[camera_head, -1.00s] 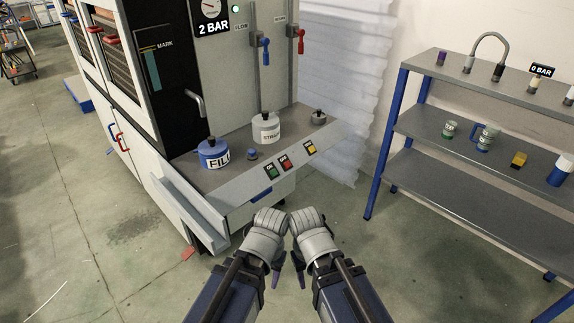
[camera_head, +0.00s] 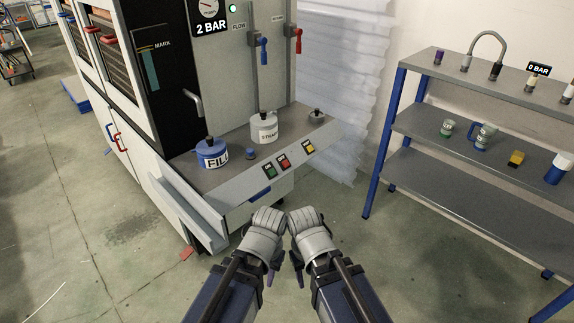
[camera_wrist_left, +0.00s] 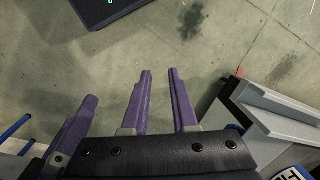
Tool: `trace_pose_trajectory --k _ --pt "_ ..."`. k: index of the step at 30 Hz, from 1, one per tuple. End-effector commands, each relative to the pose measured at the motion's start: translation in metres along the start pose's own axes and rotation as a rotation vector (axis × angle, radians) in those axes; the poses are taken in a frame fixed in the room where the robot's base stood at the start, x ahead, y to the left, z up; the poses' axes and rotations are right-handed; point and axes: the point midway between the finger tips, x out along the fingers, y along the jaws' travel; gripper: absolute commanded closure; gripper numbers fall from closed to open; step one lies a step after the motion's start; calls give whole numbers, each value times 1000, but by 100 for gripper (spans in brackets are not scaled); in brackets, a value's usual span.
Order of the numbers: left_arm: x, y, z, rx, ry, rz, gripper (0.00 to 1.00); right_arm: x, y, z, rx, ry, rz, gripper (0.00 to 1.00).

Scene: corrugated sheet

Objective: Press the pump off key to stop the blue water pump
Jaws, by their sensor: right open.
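The sloped front panel (camera_head: 240,187) of the machine carries a green key (camera_head: 270,171), a red key (camera_head: 284,161) and a yellow key (camera_head: 308,147) in the head view. Small labels sit above them, too small to read surely. A blue pot marked FILL (camera_head: 212,154) stands on the counter behind the keys. My left gripper (camera_head: 271,279) is in front of and below the panel, apart from the keys. In the left wrist view its purple fingers (camera_wrist_left: 160,75) are spread, with only floor between them. My right gripper (camera_head: 299,280) is beside it, open and apart from the panel.
A white pot (camera_head: 264,128) and a small blue knob (camera_head: 251,154) are on the counter. A gauge sign (camera_head: 211,26) reads 2 BAR. Blue (camera_head: 264,50) and red (camera_head: 298,40) valve handles are above. A shelf unit (camera_head: 440,123) stands right; floor between is clear.

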Motion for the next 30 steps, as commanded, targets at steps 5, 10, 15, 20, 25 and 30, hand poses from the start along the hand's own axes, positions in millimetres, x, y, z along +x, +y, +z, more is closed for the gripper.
trace_pose_trajectory --k 5,10,15,20,25,30 --pt "0 0 0 0 0 0 95 0 0 0 0 0 0 50" --pt "0 0 0 0 0 0 100 0 0 0 0 0 0 50" --pt "0 0 0 0 0 0 100 0 0 0 0 0 0 50" --pt "0 0 0 0 0 0 100 0 0 0 0 0 0 50" --pt "0 0 0 0 0 0 100 0 0 0 0 0 0 50" --pt "0 0 0 0 0 0 100 0 0 0 0 0 0 50"
